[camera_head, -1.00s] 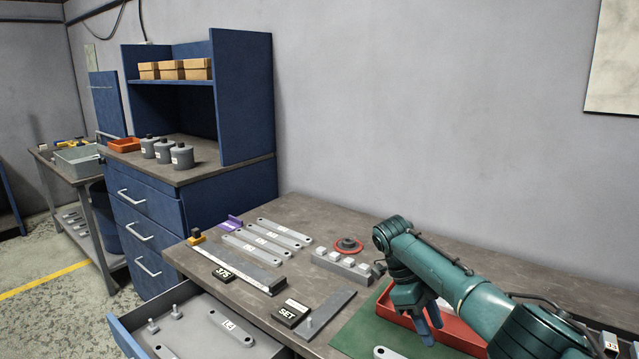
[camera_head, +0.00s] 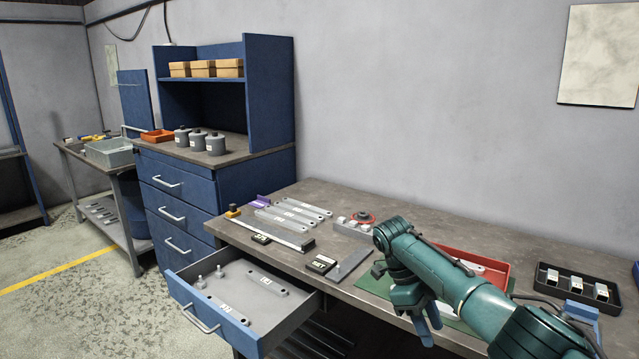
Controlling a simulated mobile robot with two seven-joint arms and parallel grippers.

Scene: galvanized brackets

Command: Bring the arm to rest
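My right arm comes in from the lower right. My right gripper (camera_head: 427,325) points down past the front edge of the workbench (camera_head: 400,205), in front of a green mat (camera_head: 378,284). Its two blue fingers look a little apart, with nothing seen between them. My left gripper is not in view. Several grey brackets (camera_head: 300,208) lie on the bench to the left. A red tray (camera_head: 478,262) stands behind my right arm, which hides part of it.
A black tray (camera_head: 575,292) with small parts sits at the right. A blue cabinet (camera_head: 185,205) stands behind. The floor at the left (camera_head: 110,320) is clear.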

